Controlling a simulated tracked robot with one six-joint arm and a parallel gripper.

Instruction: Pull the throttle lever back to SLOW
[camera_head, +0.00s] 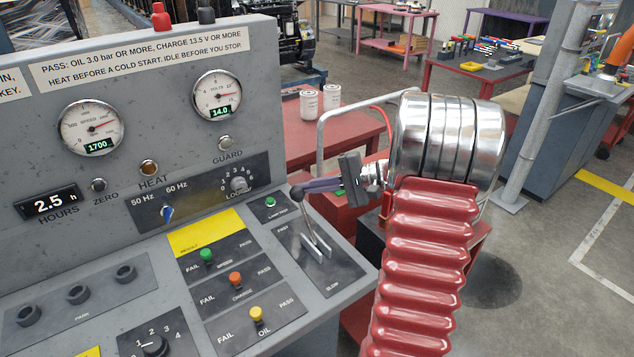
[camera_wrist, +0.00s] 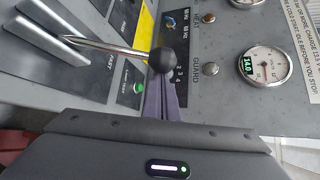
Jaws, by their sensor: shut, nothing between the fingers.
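The throttle lever is a thin metal rod with a black ball knob (camera_head: 297,191), rising from a slotted plate (camera_head: 325,270) marked FAST at its far end and SLOW at its near end. The lever leans towards the FAST end. My gripper (camera_head: 306,187) comes in from the right, its purple fingers shut and empty, tips at the knob. In the wrist view the knob (camera_wrist: 163,60) lies just beyond the fingertips (camera_wrist: 162,78) and covers part of them. I cannot tell whether they touch it.
The speed gauge (camera_head: 92,128) reads 1700 and the volts gauge (camera_head: 218,95) 14.0. A load knob (camera_head: 239,184) and a green lamp button (camera_head: 270,202) sit close to the lever. A red table (camera_head: 335,140) with two white canisters stands behind my arm.

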